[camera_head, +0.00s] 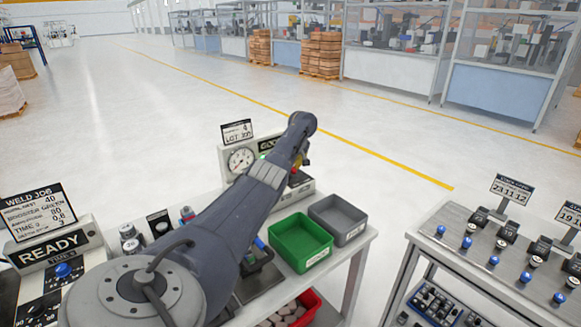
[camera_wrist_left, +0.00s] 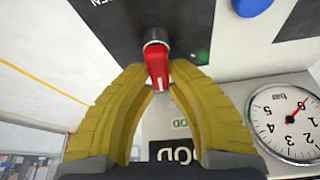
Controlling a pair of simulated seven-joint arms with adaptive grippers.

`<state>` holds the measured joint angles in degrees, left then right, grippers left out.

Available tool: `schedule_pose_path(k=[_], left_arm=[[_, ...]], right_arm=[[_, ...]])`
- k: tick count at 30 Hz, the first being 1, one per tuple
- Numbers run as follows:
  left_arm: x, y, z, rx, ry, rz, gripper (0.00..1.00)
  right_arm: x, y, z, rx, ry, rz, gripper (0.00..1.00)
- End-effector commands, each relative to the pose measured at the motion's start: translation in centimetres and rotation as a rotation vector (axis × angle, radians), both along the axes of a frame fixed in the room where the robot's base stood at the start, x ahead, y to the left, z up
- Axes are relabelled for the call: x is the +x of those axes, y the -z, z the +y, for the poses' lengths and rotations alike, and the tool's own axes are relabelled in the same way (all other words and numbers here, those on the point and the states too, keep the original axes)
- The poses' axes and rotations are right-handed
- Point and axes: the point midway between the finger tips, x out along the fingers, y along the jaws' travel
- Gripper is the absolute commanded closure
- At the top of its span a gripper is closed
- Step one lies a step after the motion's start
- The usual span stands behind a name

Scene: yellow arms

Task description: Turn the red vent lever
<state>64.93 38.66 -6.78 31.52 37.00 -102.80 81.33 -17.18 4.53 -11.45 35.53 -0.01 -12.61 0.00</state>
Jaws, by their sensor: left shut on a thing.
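The red vent lever (camera_wrist_left: 157,70) shows in the left wrist view, on a metal pivot at the front of a dark panel (camera_wrist_left: 120,28). My left gripper (camera_wrist_left: 160,84) has its two yellow ribbed fingers on either side of the lever, shut on it. In the head view my left arm reaches across the bench to the gauge box (camera_head: 232,178), and the left gripper (camera_head: 301,163) is mostly hidden behind the arm. The lever cannot be made out clearly there. My right gripper is in neither view.
A round dial gauge (camera_wrist_left: 285,115) sits beside the lever, with a blue button (camera_wrist_left: 252,5) nearby. A green bin (camera_head: 300,243) and a grey bin (camera_head: 338,221) stand on the bench. A READY box (camera_head: 55,245) is at the left, a second table (camera_head: 478,262) at the right.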

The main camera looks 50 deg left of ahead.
Motion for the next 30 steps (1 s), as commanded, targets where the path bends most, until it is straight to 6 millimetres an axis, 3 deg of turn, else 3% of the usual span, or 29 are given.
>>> schedule_pose_path(k=[8,30], left_arm=[[0.1,0.2,0.0,-0.001,0.061,0.000,1.00],[1.2,0.2,-0.7,-0.001,0.564,0.003,1.00]], right_arm=[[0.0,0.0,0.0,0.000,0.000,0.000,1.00],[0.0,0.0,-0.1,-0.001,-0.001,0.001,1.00]])
